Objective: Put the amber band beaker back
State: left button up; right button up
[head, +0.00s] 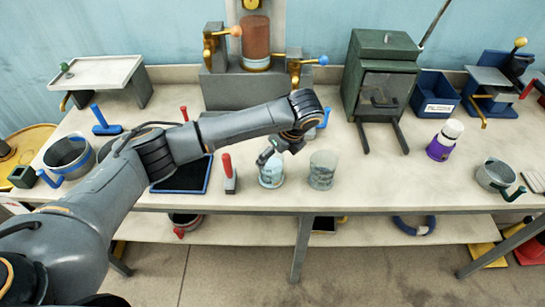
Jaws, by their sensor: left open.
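Two clear beakers stand upright side by side near the front edge of the workbench (400,185). The left beaker (271,175) looks pale blue, with a faint tan line near its base; the right beaker (322,173) looks greyer. I cannot tell for sure which has the amber band. My left gripper (267,156) is open, pointing down at the top of the left beaker. It overlaps that rim in the picture, and I cannot tell whether it touches. My right gripper is not in view.
A red-handled tool (229,172) stands just left of the beakers, beside a black tray (184,178). A press holding a brown cylinder (256,38) and a green cabinet (383,75) stand behind. Bench between beakers and bottle is clear.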

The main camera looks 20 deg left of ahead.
pick_arm(q)
jog(key=v, duration=1)
jog(key=shift+b, duration=0.4)
jog(key=shift+f, duration=0.1)
